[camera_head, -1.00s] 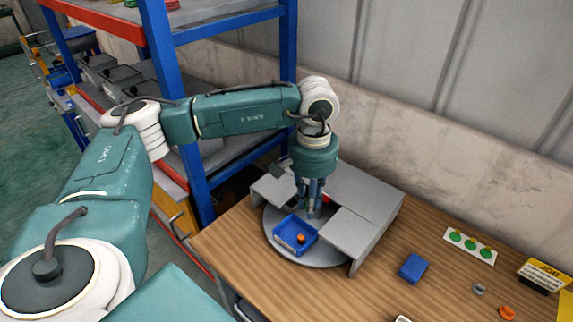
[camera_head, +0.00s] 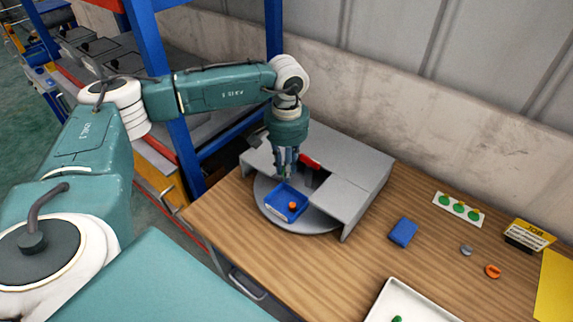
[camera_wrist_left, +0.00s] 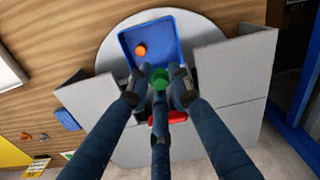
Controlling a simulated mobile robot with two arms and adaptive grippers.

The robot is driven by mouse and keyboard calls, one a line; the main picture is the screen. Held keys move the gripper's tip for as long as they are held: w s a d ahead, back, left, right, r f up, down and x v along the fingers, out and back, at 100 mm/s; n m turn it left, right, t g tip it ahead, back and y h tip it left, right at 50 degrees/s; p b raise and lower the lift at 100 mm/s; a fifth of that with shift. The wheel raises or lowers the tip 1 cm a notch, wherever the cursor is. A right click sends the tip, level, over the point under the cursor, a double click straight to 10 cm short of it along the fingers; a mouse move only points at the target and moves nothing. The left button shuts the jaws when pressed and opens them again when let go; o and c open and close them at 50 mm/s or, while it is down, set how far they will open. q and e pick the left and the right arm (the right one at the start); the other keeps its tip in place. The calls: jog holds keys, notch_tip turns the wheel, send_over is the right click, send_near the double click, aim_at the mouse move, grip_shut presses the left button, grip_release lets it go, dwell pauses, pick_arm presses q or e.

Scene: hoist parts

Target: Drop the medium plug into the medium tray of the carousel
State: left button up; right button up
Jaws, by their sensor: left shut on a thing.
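My left gripper (camera_head: 285,172) points down over the carousel (camera_head: 273,217), at the back edge of the blue tray (camera_head: 274,207). In the left wrist view its fingers (camera_wrist_left: 160,80) are shut on a green plug (camera_wrist_left: 160,79), just beside the blue tray (camera_wrist_left: 174,29). The fingers hide part of the plug. An orange piece (camera_head: 292,205) lies in the blue tray. A red tray (camera_head: 309,161) shows partly under the grey cover, behind the gripper; it also shows in the left wrist view (camera_wrist_left: 177,116). My right gripper is out of view.
Grey cover plates (camera_head: 346,193) stand over much of the carousel. To the right on the wooden table (camera_head: 300,263) are a blue block (camera_head: 403,232), a card with green discs (camera_head: 459,208), a grey piece (camera_head: 466,250), an orange piece (camera_head: 493,271) and a white tray (camera_head: 388,300).

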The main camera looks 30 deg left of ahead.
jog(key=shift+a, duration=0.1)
pick_arm(q)
jog(key=o, duration=0.6)
jog(key=shift+o, duration=1.1)
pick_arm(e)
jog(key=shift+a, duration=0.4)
pick_arm(q)
jog(key=shift+r, duration=0.25)
notch_tip(320, 180, up, 12)
jog(key=shift+f, duration=0.25)
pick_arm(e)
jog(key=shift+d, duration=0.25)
pick_arm(q)
jog(key=shift+s+f, duration=0.1)
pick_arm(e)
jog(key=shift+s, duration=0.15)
